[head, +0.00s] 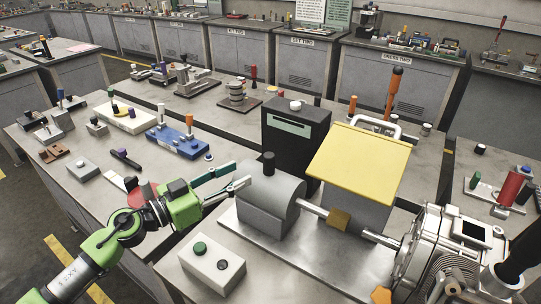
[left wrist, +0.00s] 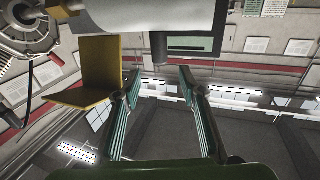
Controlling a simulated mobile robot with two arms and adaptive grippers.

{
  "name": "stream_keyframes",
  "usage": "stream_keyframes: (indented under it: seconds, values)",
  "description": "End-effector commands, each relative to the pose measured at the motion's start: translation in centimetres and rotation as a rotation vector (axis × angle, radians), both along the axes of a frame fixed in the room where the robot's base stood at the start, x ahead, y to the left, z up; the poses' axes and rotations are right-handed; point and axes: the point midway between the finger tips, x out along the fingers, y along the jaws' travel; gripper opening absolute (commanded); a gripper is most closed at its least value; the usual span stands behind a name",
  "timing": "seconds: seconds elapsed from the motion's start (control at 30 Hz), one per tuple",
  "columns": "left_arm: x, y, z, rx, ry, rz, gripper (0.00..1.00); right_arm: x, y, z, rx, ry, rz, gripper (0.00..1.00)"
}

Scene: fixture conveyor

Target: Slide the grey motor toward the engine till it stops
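The grey motor (head: 268,203) is a rounded housing with a black post (head: 268,163) on top. It sits on a metal base plate (head: 290,262), and a shaft (head: 383,240) runs right from it toward the engine (head: 450,250). My left gripper (head: 241,174) is open, just left of the post and apart from it. In the left wrist view the open fingers (left wrist: 159,76) show nothing between them. The post (left wrist: 158,47) stands just beyond the fingertips, in line with the gap, below the motor body (left wrist: 150,15). My right gripper is not seen.
A yellow cover (head: 360,160) with a white handle stands behind the shaft, beside a black box (head: 295,132). A blue fixture (head: 178,141) and small parts lie on the left bench.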

Motion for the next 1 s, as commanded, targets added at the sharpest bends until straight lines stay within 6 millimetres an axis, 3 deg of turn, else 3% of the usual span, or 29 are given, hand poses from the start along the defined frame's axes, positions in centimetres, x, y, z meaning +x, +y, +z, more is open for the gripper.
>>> stream_keyframes:
  seconds: [0.17,0.5,0.93,1.0]
  values:
    - [2.6,-3.4,0.4,-0.006,-0.002,-0.001,0.38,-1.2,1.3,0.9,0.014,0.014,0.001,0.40]
    - [5.9,-7.6,0.2,-0.004,-0.001,0.000,0.38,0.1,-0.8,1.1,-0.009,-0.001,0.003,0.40]
    - [6.5,-8.3,0.1,-0.003,-0.001,0.000,0.38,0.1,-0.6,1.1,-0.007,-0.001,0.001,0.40]
    - [6.5,-8.3,0.1,-0.003,-0.001,0.000,0.20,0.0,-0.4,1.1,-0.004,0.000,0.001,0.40]
